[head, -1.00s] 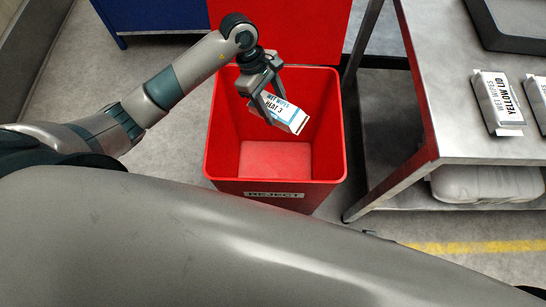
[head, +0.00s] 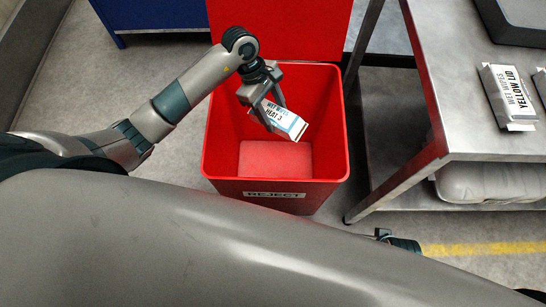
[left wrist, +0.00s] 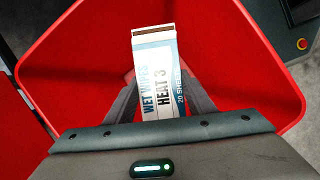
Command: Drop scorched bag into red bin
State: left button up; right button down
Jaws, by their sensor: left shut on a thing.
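The scorched bag (head: 283,120) is a white and blue wet wipes pack printed "HEAT 3", with a brown edge at one end. My left gripper (head: 268,112) is shut on it and holds it tilted over the open red bin (head: 225,187). In the left wrist view the bag (left wrist: 158,75) sits between the two fingers of the left gripper (left wrist: 160,100), with the bin's red walls (left wrist: 90,60) around it. The bin's front carries a "REJECT" label, and its floor is bare where it shows. A dark part at the lower right is probably my right arm; its jaws are not visible.
A metal table (head: 465,100) stands right of the bin, with a "YELLOW LID" wet wipes pack (head: 508,97) and a dark tray (head: 515,22) on top. A pale sack (head: 487,183) lies on its lower shelf. A blue cabinet (head: 150,14) stands behind.

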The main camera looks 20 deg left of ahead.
jog(key=shift+r, duration=0.15)
pick_arm(q)
jog(key=o, duration=1.1)
jog(key=v, duration=1.7)
jog(key=shift+w+a+r, duration=0.1)
jog(key=shift+a, duration=0.05)
pick_arm(e)
jog(key=shift+s+r, duration=0.15)
jog(key=shift+r, duration=0.55)
jog(key=shift+s+f, duration=0.1)
jog(key=shift+f, duration=0.1)
jog(key=shift+r, duration=0.1)
